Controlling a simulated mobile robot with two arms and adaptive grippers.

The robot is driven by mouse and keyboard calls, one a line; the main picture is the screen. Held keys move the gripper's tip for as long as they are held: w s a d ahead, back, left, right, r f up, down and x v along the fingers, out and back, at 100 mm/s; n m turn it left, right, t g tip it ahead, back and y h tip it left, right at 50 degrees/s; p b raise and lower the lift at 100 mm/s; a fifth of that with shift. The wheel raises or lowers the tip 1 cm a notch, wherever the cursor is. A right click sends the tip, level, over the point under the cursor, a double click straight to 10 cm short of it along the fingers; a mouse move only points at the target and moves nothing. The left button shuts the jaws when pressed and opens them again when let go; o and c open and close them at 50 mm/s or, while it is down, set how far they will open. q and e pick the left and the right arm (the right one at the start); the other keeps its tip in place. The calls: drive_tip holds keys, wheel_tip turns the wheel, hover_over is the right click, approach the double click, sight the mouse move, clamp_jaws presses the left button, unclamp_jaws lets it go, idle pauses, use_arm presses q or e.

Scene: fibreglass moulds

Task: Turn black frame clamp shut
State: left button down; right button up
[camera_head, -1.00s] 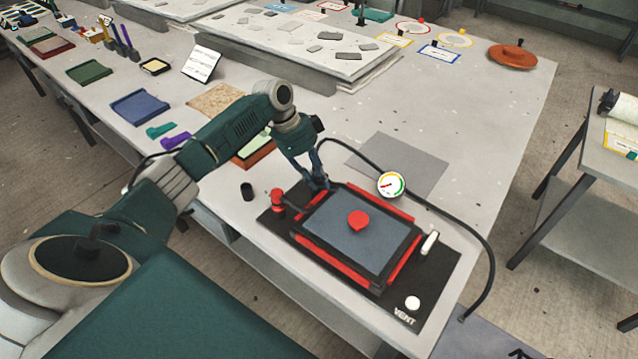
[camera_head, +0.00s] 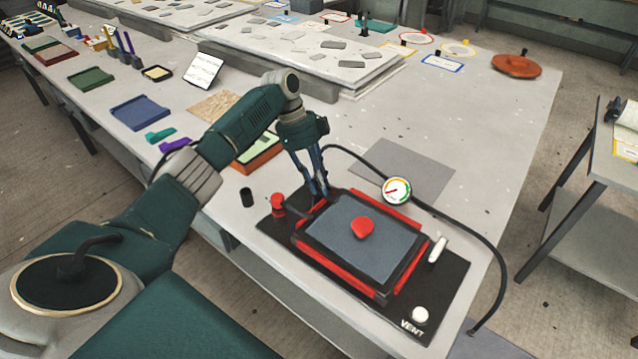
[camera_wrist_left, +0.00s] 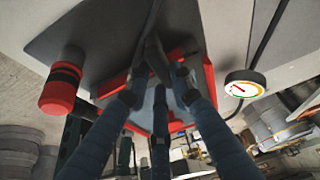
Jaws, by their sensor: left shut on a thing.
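The black frame (camera_head: 388,284) lies around a blue-grey sheet (camera_head: 345,239) on a red-edged base (camera_head: 335,270), with a red knob (camera_head: 362,229) on the sheet. The black clamp (camera_head: 297,208) is at the frame's far left corner, beside a red post (camera_head: 278,203). My left gripper (camera_head: 320,192) points down at this corner and hides part of the clamp. In the left wrist view its fingers meet on a dark clamp piece (camera_wrist_left: 154,52), with the red post (camera_wrist_left: 60,88) at left. My right gripper is not in view.
A dial gauge (camera_head: 397,190) with a black hose stands behind the frame. A white lever (camera_head: 437,249) and a white vent knob (camera_head: 419,315) are on the right of the black base plate. A black cylinder (camera_head: 247,197) stands left. A bare grey sheet (camera_head: 402,168) lies behind.

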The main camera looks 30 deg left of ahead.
use_arm(q)
drive_tip(key=shift+w+r, duration=0.3)
drive_tip(key=shift+r, duration=0.05)
drive_tip(key=c, duration=1.5)
unclamp_jaws()
drive_tip(key=shift+c, duration=0.2)
drive_tip(key=shift+d+f, duration=0.1)
drive_tip(key=shift+s, duration=0.1)
drive_tip(key=v, duration=1.2)
drive_tip(key=shift+s, duration=0.1)
